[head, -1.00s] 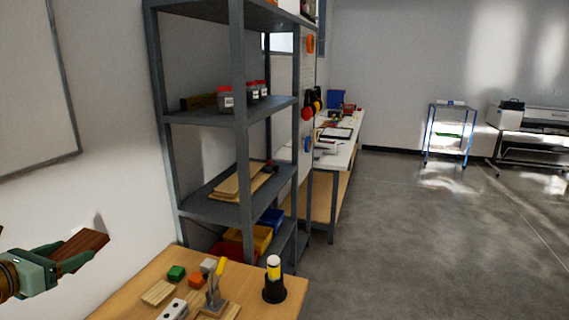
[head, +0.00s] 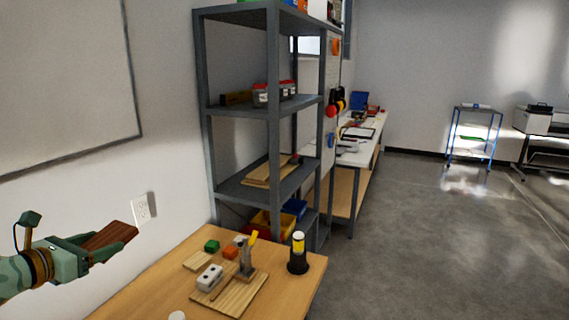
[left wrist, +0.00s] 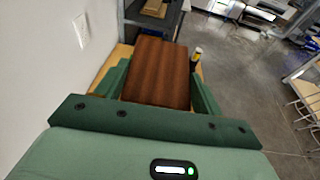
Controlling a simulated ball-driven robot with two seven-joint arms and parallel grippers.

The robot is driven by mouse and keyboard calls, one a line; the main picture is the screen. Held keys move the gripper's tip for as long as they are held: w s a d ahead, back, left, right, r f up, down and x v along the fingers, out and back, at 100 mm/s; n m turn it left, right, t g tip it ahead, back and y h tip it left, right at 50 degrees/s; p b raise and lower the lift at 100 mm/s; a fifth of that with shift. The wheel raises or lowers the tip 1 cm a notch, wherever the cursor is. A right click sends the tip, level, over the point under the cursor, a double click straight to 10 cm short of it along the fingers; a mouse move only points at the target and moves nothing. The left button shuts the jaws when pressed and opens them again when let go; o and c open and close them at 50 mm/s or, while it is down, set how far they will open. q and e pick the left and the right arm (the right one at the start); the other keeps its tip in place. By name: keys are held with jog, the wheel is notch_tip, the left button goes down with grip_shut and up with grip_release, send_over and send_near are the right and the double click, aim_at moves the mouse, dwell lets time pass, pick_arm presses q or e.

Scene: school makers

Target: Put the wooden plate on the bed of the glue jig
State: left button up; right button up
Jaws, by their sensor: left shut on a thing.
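The wooden plate (head: 108,236) is a dark reddish-brown board. My left gripper (head: 100,243) is shut on it and holds it in the air, left of the workbench and in front of the wall. In the left wrist view the plate (left wrist: 160,70) sticks out ahead between the two green fingers. My right gripper is out of view.
A grey shelf (head: 272,150) stands behind.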

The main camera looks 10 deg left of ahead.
pick_arm(q)
jog(key=shift+s+d+f+m+h, duration=0.1)
jog(key=shift+d+f+m+h, duration=0.1)
jog(key=shift+d, duration=0.3)
jog(key=shift+s+d+f+m+h, duration=0.1)
jog(key=shift+d+h, duration=0.1)
jog(key=shift+d, duration=0.25)
jog(key=s+d+f+m+g+h+b, duration=0.25)
jog(key=d+f+m+h+b, duration=0.2)
jog(key=d, duration=0.65)
jog(key=s+d+f+m+g+h+b, duration=0.1)
jog(key=d+f+m+g+h+b, duration=0.3)
jog(key=d, duration=0.7)
jog(key=s+f+y+b, duration=0.1)
jog(key=s+f+b, duration=0.2)
jog(key=f, duration=0.3)
jog(key=s+d+f+n+b, duration=0.1)
jog(key=s+f+b, duration=0.2)
jog(key=f, duration=0.3)
jog(key=shift+f+y+b, duration=0.35)
jog(key=shift+b, duration=0.3)
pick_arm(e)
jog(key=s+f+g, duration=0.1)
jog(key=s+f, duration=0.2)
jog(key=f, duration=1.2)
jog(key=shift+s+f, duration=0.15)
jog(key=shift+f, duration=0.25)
